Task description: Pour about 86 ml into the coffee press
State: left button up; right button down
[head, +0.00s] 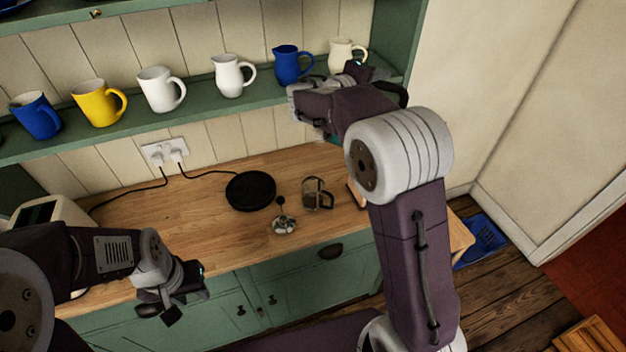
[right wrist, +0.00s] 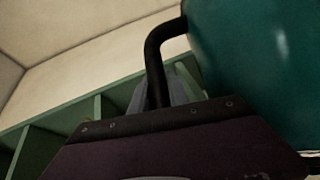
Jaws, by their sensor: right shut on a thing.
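The coffee press (head: 317,194), a glass beaker with a metal frame and handle, stands open on the wooden counter. Its lid with plunger (head: 284,222) stands apart, to its front left. My right gripper (right wrist: 178,88) is shut on the black handle of a teal kettle (right wrist: 255,70), seen close up in the right wrist view. In the head view my right arm hides nearly all of the kettle, so its tilt and height over the press cannot be told. My left gripper (head: 174,294) is in front of the counter at the lower left, away from the press; its jaw opening is unclear.
A round black base (head: 250,191) lies left of the press. A shelf (head: 205,112) above holds several mugs and jugs, close behind my right wrist. A double socket (head: 165,152) with cords is on the wall. A blue crate (head: 482,240) stands on the floor at right.

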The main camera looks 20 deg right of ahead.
jog(key=shift+w+a+f+n+h+b, duration=0.15)
jog(key=shift+a+b, duration=0.1)
jog(key=shift+a, duration=0.2)
jog(key=shift+w+a+n+h+b, duration=0.1)
jog(key=shift+w+a+b, duration=0.1)
jog(key=shift+a, duration=0.3)
jog(key=shift+w+a+f+n+h+b, duration=0.15)
jog(key=shift+a+b, duration=0.1)
jog(key=shift+a, duration=0.2)
jog(key=shift+w+a+f+n+t+h+b, duration=0.15)
jog(key=shift+a+f+h+b, duration=0.1)
jog(key=shift+a+b, duration=0.25)
jog(key=shift+w+a+f+n+t+h+b, duration=0.15)
jog(key=shift+a+f+h+b, duration=0.15)
jog(key=shift+a, duration=0.2)
jog(key=shift+a, duration=0.1)
